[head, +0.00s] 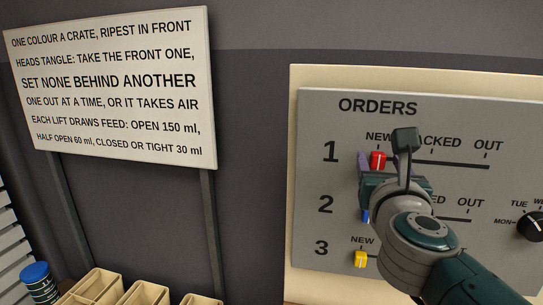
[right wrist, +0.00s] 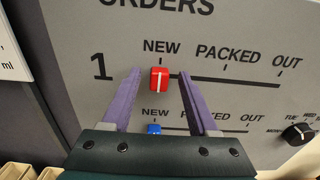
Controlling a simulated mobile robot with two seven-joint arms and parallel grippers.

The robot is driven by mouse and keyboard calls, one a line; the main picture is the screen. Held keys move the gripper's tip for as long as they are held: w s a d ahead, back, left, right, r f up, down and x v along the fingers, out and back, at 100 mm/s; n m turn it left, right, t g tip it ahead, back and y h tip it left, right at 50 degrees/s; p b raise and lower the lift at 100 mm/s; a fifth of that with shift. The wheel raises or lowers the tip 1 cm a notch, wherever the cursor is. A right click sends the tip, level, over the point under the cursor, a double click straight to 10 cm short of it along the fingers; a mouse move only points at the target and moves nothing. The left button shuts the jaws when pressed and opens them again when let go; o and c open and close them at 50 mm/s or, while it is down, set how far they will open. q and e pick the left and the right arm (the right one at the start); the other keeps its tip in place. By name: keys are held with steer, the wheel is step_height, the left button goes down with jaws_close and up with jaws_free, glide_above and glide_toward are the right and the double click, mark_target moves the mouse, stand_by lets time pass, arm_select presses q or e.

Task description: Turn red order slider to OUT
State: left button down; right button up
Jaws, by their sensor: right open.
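The red slider (head: 378,161) sits at the NEW end of row 1 on the grey orders panel (head: 315,120). In the right wrist view the red slider (right wrist: 159,78) shows below the NEW mark, with its track running right past PACKED to OUT. My right gripper (head: 372,168) is at the panel, and its purple fingers (right wrist: 160,90) are open, one on each side of the red slider. I cannot tell whether either finger touches it. My left gripper is not in view.
The blue slider (right wrist: 153,129) of row 2 and the yellow slider (head: 361,259) of row 3 stand near NEW. A black dial (right wrist: 298,133) is on the panel's right. Wooden crates (head: 145,292) and a blue-lidded jar (head: 36,274) are at lower left.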

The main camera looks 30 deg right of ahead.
jaws_close()
stand_by(0.4)
stand_by(0.9)
